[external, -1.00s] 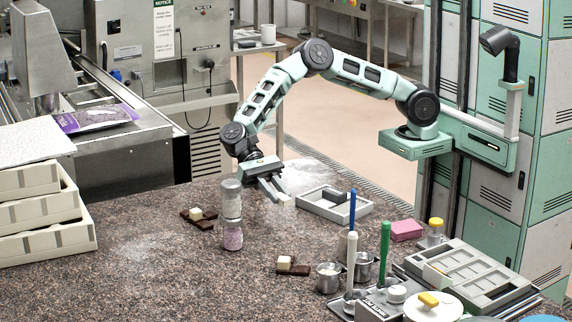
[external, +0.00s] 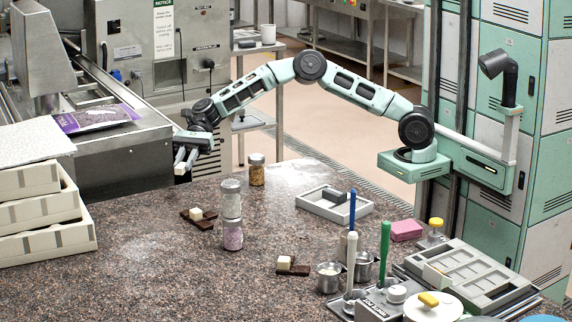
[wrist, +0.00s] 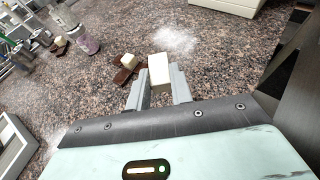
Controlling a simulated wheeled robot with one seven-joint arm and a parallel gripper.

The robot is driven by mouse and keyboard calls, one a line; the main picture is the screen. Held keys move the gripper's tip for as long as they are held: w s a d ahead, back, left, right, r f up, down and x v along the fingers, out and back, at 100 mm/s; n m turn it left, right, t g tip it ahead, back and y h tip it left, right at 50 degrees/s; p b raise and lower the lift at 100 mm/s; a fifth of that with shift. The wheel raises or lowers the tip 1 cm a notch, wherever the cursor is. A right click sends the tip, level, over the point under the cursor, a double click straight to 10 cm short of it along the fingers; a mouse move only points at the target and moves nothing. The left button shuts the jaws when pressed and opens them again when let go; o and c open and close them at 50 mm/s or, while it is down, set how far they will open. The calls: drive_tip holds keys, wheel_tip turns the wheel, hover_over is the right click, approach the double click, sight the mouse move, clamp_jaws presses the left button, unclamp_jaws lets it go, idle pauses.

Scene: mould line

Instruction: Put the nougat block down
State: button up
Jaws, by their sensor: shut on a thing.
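My gripper (external: 185,160) is at the far left of the counter, raised near the machine's edge in the external view. It is shut on a white nougat block (wrist: 159,68), which sits between the two fingers in the wrist view. Other pale cubes rest on dark chocolate pieces on the counter: one (external: 196,214) below and right of my gripper, which also shows just left of the held block in the wrist view (wrist: 128,60), and one (external: 285,261) nearer the front.
Stacked jars (external: 232,215) stand mid-counter, with an amber jar (external: 256,170) behind. A grey tray (external: 345,211) lies to the right. Metal cups (external: 328,278), upright tools and a mould (external: 440,265) crowd the front right. Cream crates (external: 45,240) stand left.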

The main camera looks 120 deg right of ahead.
sight(187, 197)
wheel_tip(187, 197, down, 9)
drive_tip(key=shift+r, duration=0.2)
idle(0.3)
drive_tip(key=shift+f, duration=0.15)
drive_tip(key=o, duration=0.9)
drive_tip(key=shift+o, duration=0.2)
